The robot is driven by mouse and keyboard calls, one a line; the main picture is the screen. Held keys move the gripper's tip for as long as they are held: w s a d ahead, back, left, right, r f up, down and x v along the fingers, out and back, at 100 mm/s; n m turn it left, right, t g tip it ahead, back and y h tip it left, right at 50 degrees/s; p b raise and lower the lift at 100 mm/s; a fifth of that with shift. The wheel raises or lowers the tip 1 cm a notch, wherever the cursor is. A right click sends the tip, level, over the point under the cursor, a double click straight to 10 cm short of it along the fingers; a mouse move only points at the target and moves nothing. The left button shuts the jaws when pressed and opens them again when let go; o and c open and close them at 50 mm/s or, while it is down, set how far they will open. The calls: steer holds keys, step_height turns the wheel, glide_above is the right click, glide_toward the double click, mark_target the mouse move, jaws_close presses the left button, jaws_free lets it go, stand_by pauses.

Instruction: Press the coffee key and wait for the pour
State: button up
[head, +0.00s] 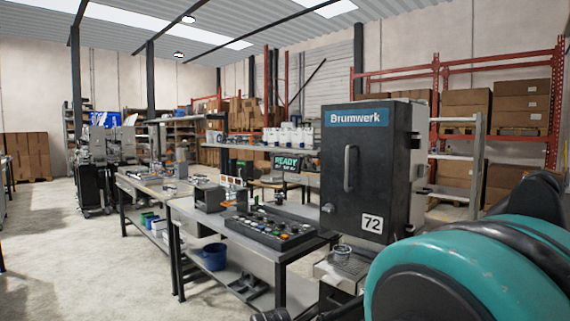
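A dark dispenser cabinet marked Brumwerk (355,165) stands right of centre, with a vertical handle and a "72" label on its door. A small clear cup (340,257) shows below the cabinet's front. A black key panel (270,228) with several coloured round buttons lies on the workbench left of the cabinet. The key labels are too small to read, so I cannot tell which is coffee. A display (287,163) behind the panel reads "READY" on its upper line; its lower line is unreadable.
The workbench (190,209) continues to the left with small devices on it. A blue bucket (214,257) sits on its lower shelf. Red racks with cardboard boxes (466,103) stand behind the cabinet. The concrete floor (85,260) at left is open.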

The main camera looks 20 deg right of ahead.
steer(key=shift+c, duration=0.6)
jaws_close()
stand_by(1.1)
